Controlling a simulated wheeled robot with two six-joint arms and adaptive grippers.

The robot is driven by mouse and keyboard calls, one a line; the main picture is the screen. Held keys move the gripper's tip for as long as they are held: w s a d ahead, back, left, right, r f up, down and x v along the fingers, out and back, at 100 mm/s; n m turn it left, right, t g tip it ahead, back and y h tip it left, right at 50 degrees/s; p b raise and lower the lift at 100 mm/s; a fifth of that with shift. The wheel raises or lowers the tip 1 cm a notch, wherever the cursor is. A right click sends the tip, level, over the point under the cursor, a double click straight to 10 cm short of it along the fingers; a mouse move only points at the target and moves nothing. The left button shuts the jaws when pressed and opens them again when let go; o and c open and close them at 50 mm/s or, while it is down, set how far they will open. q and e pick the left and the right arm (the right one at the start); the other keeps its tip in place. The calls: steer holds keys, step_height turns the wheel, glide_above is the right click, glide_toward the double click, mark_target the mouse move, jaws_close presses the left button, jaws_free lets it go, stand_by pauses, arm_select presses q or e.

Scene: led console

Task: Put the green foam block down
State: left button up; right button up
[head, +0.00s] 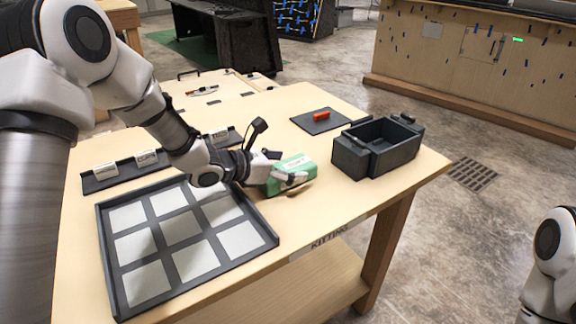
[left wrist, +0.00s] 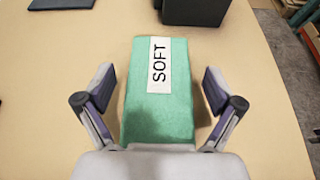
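The green foam block (head: 290,172) has a white label reading SOFT. It is on the wooden table (head: 330,226) near the front edge, between the grid tray and the dark box. My left gripper (head: 284,178) is low over it. In the left wrist view, the block (left wrist: 160,112) lies between the two fingers of my left gripper (left wrist: 160,92), with a gap showing on each side, so the gripper is open around it. Its underside is hidden. My right gripper is out of view; only part of my right arm shows.
A dark tray with several pale squares (head: 157,226) lies left of the block. A dark open box (head: 378,150) stands to the right. A red piece (head: 321,116) sits on a dark mat (head: 312,127) behind. Labelled holders (head: 122,172) line the back left.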

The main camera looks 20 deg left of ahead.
arm_select(q)
steer(key=shift+s+a+r, duration=0.1)
steer(key=shift+r+p, duration=0.25)
steer(key=shift+p, duration=0.15)
steer(key=shift+s+a, duration=0.25)
steer(key=shift+a, duration=0.05)
steer(key=b+v, duration=0.2)
steer(key=v, duration=0.8)
steer(key=shift+s+a+r, duration=0.25)
steer(key=shift+s+a, duration=0.05)
steer(key=shift+s, duration=0.15)
